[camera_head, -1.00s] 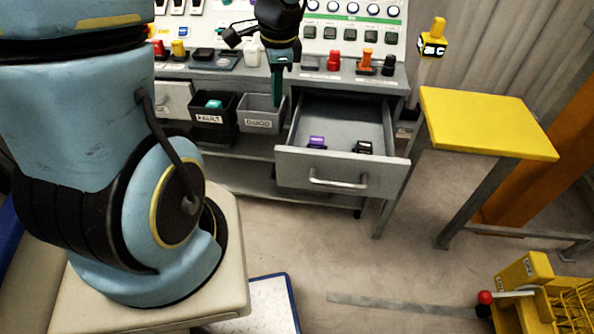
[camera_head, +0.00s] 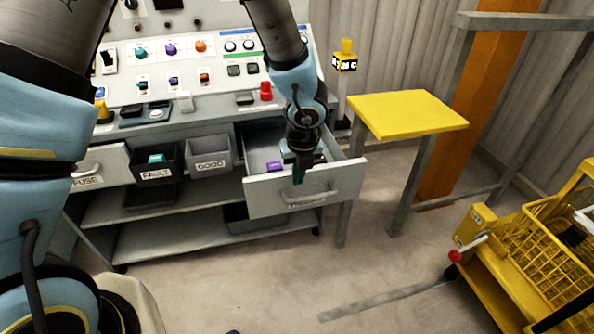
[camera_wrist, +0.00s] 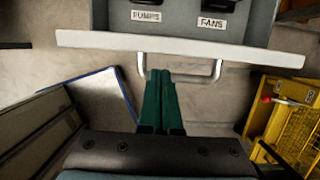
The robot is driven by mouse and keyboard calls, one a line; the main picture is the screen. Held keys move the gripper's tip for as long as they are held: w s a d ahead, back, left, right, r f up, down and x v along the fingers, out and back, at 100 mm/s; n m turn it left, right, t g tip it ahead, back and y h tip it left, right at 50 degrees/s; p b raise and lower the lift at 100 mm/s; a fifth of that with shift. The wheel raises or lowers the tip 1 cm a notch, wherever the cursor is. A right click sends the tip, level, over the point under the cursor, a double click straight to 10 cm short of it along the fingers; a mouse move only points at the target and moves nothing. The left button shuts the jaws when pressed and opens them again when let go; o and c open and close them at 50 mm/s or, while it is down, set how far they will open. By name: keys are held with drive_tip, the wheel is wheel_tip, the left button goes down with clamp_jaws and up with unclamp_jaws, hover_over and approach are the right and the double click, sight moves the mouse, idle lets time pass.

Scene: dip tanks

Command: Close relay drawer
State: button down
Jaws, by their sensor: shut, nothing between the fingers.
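The relay drawer (camera_head: 262,199) is pulled open under the console, with a bar handle (camera_head: 318,199) on its grey front. A purple relay (camera_head: 274,167) sits inside. The wrist view shows the drawer's top front edge (camera_wrist: 90,40), the PUMPS and FANS labels and dark pieces beside them. My gripper (camera_head: 298,176) is shut and empty, pointing down at the drawer front. In the wrist view my closed green fingers (camera_wrist: 161,75) overlap the handle (camera_wrist: 205,80); I cannot tell whether they touch it or the front.
The FAULT bin (camera_head: 156,176) and GOOD bin (camera_head: 209,165) stand left of the drawer. A closed FUSE drawer (camera_head: 98,160) is farther left. A yellow-topped table (camera_head: 407,113) stands to the right, and a yellow cart (camera_head: 520,262) at lower right. Floor before the drawer is mostly clear.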

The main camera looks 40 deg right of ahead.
drive_tip(key=shift+x, duration=2.3)
drive_tip(key=shift+w+d+r, duration=0.1)
drive_tip(key=shift+w+r, duration=0.05)
